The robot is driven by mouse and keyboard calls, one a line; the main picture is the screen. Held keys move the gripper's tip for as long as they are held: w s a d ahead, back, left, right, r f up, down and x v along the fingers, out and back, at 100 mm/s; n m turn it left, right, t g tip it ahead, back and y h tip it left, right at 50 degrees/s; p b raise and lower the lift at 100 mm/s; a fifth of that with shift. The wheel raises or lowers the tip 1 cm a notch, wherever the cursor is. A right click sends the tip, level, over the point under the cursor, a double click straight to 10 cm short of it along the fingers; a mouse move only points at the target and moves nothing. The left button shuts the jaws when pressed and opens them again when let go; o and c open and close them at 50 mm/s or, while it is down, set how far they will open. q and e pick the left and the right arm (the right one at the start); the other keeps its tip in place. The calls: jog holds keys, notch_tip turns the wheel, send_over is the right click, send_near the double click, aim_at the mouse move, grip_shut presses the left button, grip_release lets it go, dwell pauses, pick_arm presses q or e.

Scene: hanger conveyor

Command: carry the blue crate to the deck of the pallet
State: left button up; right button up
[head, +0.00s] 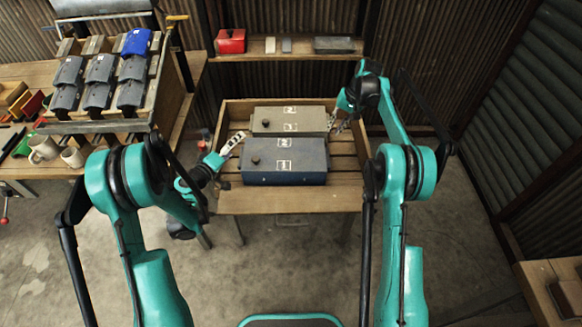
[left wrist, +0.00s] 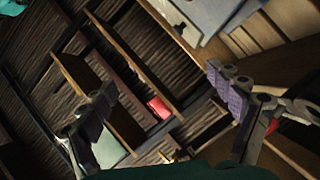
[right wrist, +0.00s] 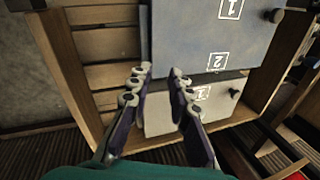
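The blue crate (head: 285,177), a closed dark-blue box with white marks and a round knob on top, sits on the front of the slatted wooden pallet deck (head: 345,163). A grey-green crate (head: 262,120) stands just behind it. My left gripper (head: 228,149) is at the blue crate's left side, apart from it; the left wrist view shows its fingers (left wrist: 168,105) spread and empty. My right gripper (head: 336,122) is near the right end of the grey-green crate. In the right wrist view its fingers (right wrist: 160,80) are parallel with a narrow gap, near both crates.
A raised wooden rim (head: 221,130) edges the deck. A shelf behind holds a red box (head: 230,41) and small grey items. A sloped rack (head: 160,85) with several grey bins and a blue bin (head: 137,42) stands left. Mugs (head: 44,148) are on the left bench.

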pick_arm(q)
jog(key=shift+v, duration=1.75)
pick_arm(e)
jog(key=o, duration=0.8)
jog(key=v, duration=1.2)
jog(key=shift+r, duration=0.1)
